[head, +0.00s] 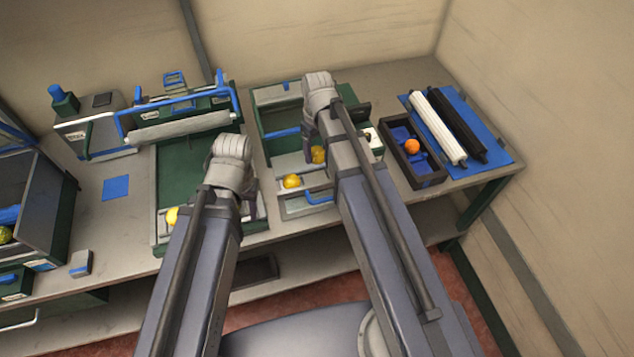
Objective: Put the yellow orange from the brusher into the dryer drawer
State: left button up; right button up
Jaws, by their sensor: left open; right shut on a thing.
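My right gripper (309,136) is over the green-walled unit with the pulled-out drawer, which looks like the dryer (256,118). It is shut on a yellow orange (318,154); my arm partly hides the fingers. The drawer (284,212) has a blue handle, and another yellow orange (292,181) lies in it. My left gripper (250,207) is open at the front right of the green-bedded unit with a roller, likely the brusher (180,178). A third yellow orange (172,216) shows at that unit's front left, partly hidden by my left arm.
A dark tray (430,181) with an orange fruit (412,146) stands to the right. Beyond it, a white roller (437,127) and a black roller (452,125) lie on a blue mat (495,151). A dark open-fronted box (58,205) stands far left. The table between it and the brusher is mostly clear.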

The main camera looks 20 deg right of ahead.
pick_arm(q)
notch_tip(320, 180, down, 10)
jog(key=b, duration=1)
pick_arm(e)
notch_tip(320, 180, down, 10)
pick_arm(q)
jog(key=shift+f, duration=0.15)
pick_arm(e)
jog(key=shift+f, duration=0.15)
jog(key=o, duration=1.5)
pick_arm(q)
jog(key=shift+r, duration=0.2)
pick_arm(e)
jog(key=shift+o, duration=0.2)
notch_tip(320, 180, up, 12)
jog(key=p, duration=1.2)
jog(key=shift+r, duration=0.25)
pick_arm(q)
notch_tip(320, 180, up, 12)
pick_arm(e)
jog(key=s+a+m+h, duration=0.1)
jog(key=s+a, duration=0.9)
jog(key=s, duration=0.4)
jog(key=shift+s+a, duration=0.2)
jog(key=shift+a, duration=0.05)
